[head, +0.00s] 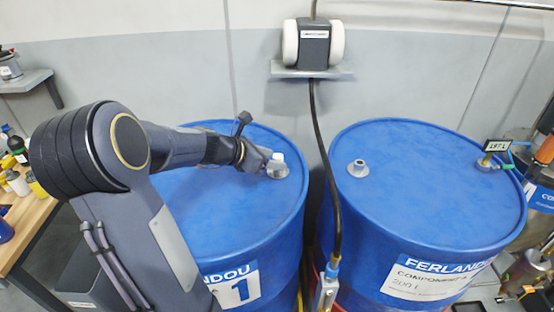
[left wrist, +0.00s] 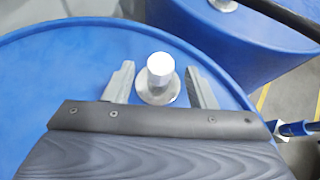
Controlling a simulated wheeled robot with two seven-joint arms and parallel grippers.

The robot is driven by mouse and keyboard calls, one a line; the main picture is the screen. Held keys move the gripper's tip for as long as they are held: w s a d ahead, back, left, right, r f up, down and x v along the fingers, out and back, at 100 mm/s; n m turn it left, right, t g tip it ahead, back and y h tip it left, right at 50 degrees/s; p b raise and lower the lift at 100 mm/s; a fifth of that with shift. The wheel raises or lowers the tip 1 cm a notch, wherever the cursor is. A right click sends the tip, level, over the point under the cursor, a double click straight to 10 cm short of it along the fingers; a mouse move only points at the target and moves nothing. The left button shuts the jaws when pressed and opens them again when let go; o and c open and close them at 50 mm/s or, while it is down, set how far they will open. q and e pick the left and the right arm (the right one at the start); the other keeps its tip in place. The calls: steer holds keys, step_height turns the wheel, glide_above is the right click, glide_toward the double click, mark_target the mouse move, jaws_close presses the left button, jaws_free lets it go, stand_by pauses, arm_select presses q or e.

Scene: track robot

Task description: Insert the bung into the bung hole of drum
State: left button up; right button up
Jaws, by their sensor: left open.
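The white bung (head: 278,158) stands upright at the metal bung hole fitting (head: 277,171) on the left blue drum (head: 240,210). In the left wrist view the bung (left wrist: 160,66) rises from the round metal flange (left wrist: 158,90); how deep it sits cannot be told. My left gripper (head: 270,162) is at the bung. In the left wrist view its two grey fingers (left wrist: 160,85) are open, one on each side of the bung, with a gap on both sides. My right gripper is not in view.
A second blue drum (head: 420,190) with its own metal fitting (head: 358,168) and a gauge (head: 496,146) stands at the right. A black hose (head: 324,150) hangs between the drums from a wall pump (head: 313,44). A wooden bench (head: 30,215) with bottles is at the left.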

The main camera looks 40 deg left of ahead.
arm_select(q)
steer(key=v, duration=0.5)
stand_by(0.4)
steer(key=s+d+m+g+h, duration=0.1)
steer(key=s+d+m+g, duration=0.1)
steer(key=s+d+m, duration=0.5)
steer(key=s+d+m+g+h, duration=0.1)
steer(key=s+d+m, duration=0.2)
steer(key=d+m, duration=0.75)
steer(key=s+d+f+m+g+y, duration=0.1)
steer(key=s+d+f+m+g, duration=0.1)
steer(key=s+d+m, duration=0.3)
steer(key=s+f+m, duration=0.1)
steer(key=s+m, duration=0.3)
steer(key=m, duration=0.4)
steer(key=shift+f+y, duration=0.4)
steer(key=shift+s+d, duration=0.1)
